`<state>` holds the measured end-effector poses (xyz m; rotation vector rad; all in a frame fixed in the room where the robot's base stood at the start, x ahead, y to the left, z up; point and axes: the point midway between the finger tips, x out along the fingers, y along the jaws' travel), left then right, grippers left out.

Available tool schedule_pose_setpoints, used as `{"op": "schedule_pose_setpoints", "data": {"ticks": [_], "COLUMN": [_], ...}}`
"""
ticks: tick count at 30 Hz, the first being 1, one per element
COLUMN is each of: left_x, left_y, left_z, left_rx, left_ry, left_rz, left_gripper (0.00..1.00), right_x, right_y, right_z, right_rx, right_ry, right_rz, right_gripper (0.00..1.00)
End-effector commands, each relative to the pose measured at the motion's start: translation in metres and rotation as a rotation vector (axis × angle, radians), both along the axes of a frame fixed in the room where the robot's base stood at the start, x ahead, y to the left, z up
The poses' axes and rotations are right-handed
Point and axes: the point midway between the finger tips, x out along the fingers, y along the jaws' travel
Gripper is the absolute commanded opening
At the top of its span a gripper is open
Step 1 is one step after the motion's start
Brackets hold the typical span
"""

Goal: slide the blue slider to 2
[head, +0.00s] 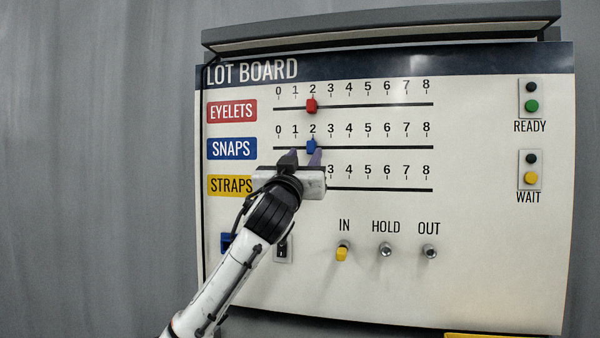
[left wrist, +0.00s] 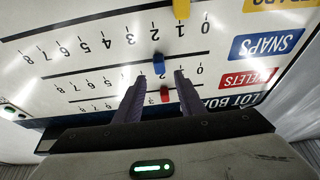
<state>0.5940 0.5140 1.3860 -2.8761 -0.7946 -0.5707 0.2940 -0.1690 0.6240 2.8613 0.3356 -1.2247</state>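The blue slider (head: 311,146) sits on the SNAPS track (head: 370,148), under the mark 2. My left gripper (head: 302,156) is in front of the board just below that track, with its two dark purple fingers apart. In the left wrist view, which shows the board upside down, the blue slider (left wrist: 159,65) lies in line with the gap between the open fingertips (left wrist: 159,76). I cannot tell whether a finger touches it. Nothing is held. My right gripper is not in view.
The red slider (head: 311,106) is at 2 on the EYELETS track above. The yellow slider (left wrist: 181,9) on the STRAPS track is hidden behind my gripper in the head view. Below are a yellow-capped IN switch (head: 343,252) and HOLD and OUT switches. Buttons (head: 531,105) are at right.

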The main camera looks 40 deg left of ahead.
Motion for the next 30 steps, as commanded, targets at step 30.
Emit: {"op": "schedule_pose_setpoints", "data": {"ticks": [30], "left_x": [-0.037], "left_y": [-0.022], "left_z": [-0.018], "left_rx": [-0.001], "left_ry": [0.0], "left_rz": [0.0], "left_gripper": [0.36], "right_x": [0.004], "right_y": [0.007], "right_z": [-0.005], "right_rx": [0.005], "right_ry": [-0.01], "right_rz": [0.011], "right_gripper": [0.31]}}
